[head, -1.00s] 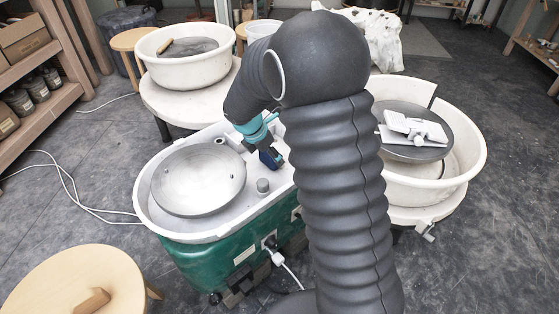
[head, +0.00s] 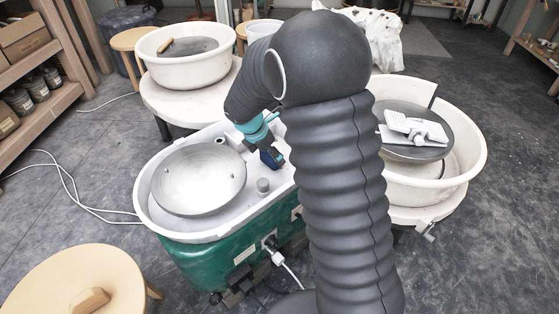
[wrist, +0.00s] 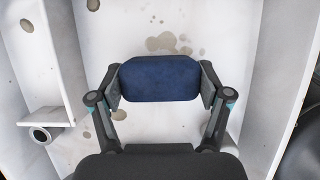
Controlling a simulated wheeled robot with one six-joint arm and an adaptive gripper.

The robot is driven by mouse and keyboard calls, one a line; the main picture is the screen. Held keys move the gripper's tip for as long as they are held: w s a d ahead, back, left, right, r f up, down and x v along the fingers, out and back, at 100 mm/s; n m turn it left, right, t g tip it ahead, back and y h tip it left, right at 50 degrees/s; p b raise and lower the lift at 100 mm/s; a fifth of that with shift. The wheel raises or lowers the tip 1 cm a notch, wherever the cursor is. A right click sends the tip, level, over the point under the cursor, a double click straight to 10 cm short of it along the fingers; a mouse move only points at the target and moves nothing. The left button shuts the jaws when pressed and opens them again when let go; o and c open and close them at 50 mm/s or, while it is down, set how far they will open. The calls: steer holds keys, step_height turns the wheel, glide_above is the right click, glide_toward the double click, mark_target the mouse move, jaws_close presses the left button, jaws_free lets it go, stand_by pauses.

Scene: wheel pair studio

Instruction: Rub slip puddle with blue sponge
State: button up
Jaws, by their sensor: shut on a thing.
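My gripper (wrist: 160,88) is shut on the blue sponge (wrist: 158,76), with one finger on each short side. The sponge is a dark blue block with cut corners. In the head view my gripper (head: 268,150) is low inside the wheel's white tray, right of the round wheel head, with a bit of the sponge (head: 272,159) showing. The slip puddle (wrist: 163,42) is a patch of grey-beige blotches on the white tray surface just beyond the sponge. I cannot tell whether the sponge touches the surface. My arm may hide the puddle in the head view.
The grey wheel head (head: 198,178) fills the left of the white tray (head: 150,218). A short grey post (head: 263,186) stands near my gripper. Smaller spots (wrist: 87,135) dot the tray. Another wheel basin (head: 470,160) stands right, and a round stool (head: 50,290) front left.

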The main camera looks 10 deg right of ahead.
steer(key=shift+w+d+r, duration=0.1)
steer(key=shift+w+d, duration=0.5)
steer(key=shift+d, duration=0.35)
steer(key=shift+w+d+r, duration=0.1)
steer(key=shift+w+d, duration=0.45)
steer(key=shift+d, duration=0.4)
steer(key=shift+w+d+f, duration=0.2)
steer(key=shift+w+d, duration=0.15)
steer(key=shift+d, duration=0.35)
steer(key=shift+s+a+f, duration=0.1)
steer(key=shift+s+a, duration=0.3)
steer(key=shift+a, duration=0.25)
steer(key=shift+s+a+f, duration=0.1)
steer(key=shift+s+a, duration=0.25)
steer(key=shift+a, duration=0.35)
steer(key=shift+s+a, duration=0.4)
steer(key=shift+a, duration=0.25)
steer(key=shift+r, duration=0.25)
